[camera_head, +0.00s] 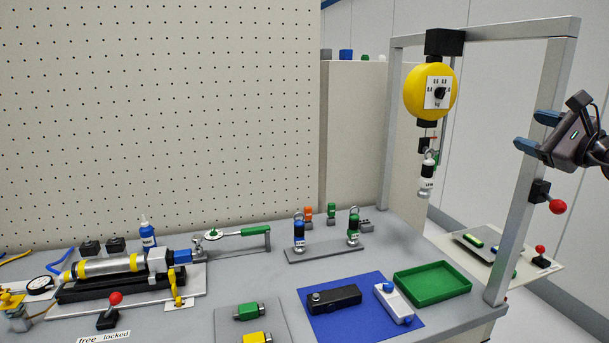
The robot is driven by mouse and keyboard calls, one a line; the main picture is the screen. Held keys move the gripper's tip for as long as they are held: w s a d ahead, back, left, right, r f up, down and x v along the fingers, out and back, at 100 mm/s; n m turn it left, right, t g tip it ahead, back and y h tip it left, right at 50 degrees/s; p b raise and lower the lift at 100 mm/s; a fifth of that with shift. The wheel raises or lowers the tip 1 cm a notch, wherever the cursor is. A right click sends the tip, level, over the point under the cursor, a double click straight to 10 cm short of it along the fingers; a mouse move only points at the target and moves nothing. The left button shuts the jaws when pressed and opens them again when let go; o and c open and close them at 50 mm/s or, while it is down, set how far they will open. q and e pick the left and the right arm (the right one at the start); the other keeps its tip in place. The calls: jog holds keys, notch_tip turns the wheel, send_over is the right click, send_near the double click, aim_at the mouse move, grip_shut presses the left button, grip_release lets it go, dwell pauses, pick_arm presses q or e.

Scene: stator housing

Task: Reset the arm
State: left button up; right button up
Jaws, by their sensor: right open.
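My right gripper (532,131) is at the right edge of the head view, raised in front of the grey gantry post. Its two blue fingertips are apart and nothing is between them. The stator assembly (110,266), a silver cylinder with yellow bands, lies in a black cradle at the left of the bench, well away from the gripper. My left gripper does not show.
The grey gantry frame (393,130) carries a yellow balancer (429,92) with a hanging tool (426,176). On the bench (230,290) are a green tray (432,284), a blue mat (340,324) and a red-knobbed lever (115,299). Another red knob (557,206) is below the gripper.

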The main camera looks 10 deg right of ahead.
jog(key=s+a+f+m+g+h, duration=0.2)
jog(key=s+f+m+h, duration=0.25)
jog(key=f+m, duration=0.7)
jog(key=s+a+f+m+g+h, duration=0.15)
jog(key=s+f+m+h, duration=0.35)
jog(key=f+m, duration=0.6)
jog(key=s+a+f+m+g+h, duration=0.15)
jog(key=s+f+m+h, duration=0.35)
jog(key=f+m, duration=0.65)
jog(key=s+a+f+m+g+y, duration=0.5)
jog(key=s+a+f+m+g, duration=0.2)
jog(key=s+a+f+m, duration=0.4)
jog(key=s+a+f+m+g+y, duration=0.1)
jog(key=s+a+g+y, duration=0.15)
jog(key=a, duration=0.45)
jog(key=s+a+m+g+y, duration=0.1)
jog(key=s+a+y, duration=0.2)
jog(key=a, duration=0.3)
jog(key=w+f+t, duration=0.7)
jog(key=f+t, duration=0.1)
jog(key=f, duration=0.2)
jog(key=shift+w+a+f+y, duration=0.15)
jog(key=shift+a+f+y, duration=0.2)
jog(key=shift+y, duration=0.05)
jog(key=shift+t, duration=0.25)
